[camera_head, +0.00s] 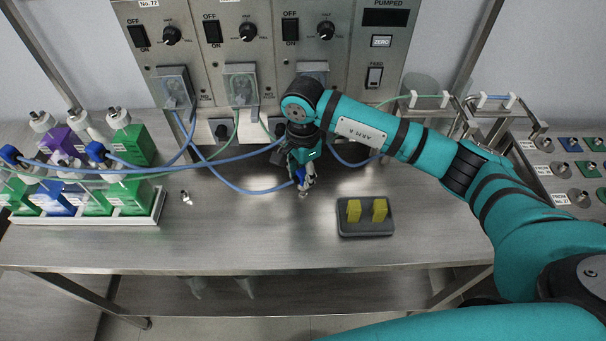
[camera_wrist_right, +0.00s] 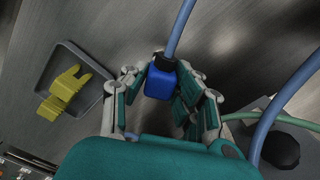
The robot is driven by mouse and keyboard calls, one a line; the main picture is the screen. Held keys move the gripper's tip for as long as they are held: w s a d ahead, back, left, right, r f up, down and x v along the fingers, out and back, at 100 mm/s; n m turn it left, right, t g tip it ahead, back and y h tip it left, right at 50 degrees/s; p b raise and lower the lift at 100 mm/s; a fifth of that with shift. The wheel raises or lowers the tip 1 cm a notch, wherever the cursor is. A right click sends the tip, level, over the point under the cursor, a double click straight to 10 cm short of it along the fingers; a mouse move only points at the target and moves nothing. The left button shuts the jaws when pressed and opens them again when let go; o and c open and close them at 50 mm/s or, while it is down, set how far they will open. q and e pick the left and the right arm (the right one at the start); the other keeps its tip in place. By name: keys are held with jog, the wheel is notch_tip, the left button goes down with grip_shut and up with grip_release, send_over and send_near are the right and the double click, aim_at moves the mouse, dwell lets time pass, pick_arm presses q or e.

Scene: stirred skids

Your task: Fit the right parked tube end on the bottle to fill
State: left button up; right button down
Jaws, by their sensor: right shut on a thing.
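My right gripper (camera_head: 303,183) is above the middle of the steel bench, pointing down. In the right wrist view its fingers (camera_wrist_right: 165,95) are closed around a blue tube end (camera_wrist_right: 160,83) with a black collar, and a blue tube (camera_wrist_right: 180,25) runs up from it. At the left, a white tray (camera_head: 85,214) holds several green, blue and purple bottles; a green bottle (camera_head: 133,145) stands at its back right. Blue tube ends (camera_head: 97,152) sit at some of the bottles; whether they are fitted cannot be told. My left gripper is not in view.
A grey dish with yellow clips (camera_head: 366,228) lies right of the gripper. A small metal part (camera_head: 186,198) lies right of the tray. Blue and green tubes cross the bench from pumps (camera_head: 242,87) at the back. A clip rack (camera_head: 484,108) stands at the right.

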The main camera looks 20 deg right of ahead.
aim_at(303, 172)
jog(key=shift+r+p, duration=0.8)
jog(key=shift+r, duration=1.6)
jog(key=s+a, duration=0.2)
jog(key=s, duration=0.7)
jog(key=shift+s+a, duration=0.4)
notch_tip(303, 172, up, 18)
jog(key=p, duration=0.7)
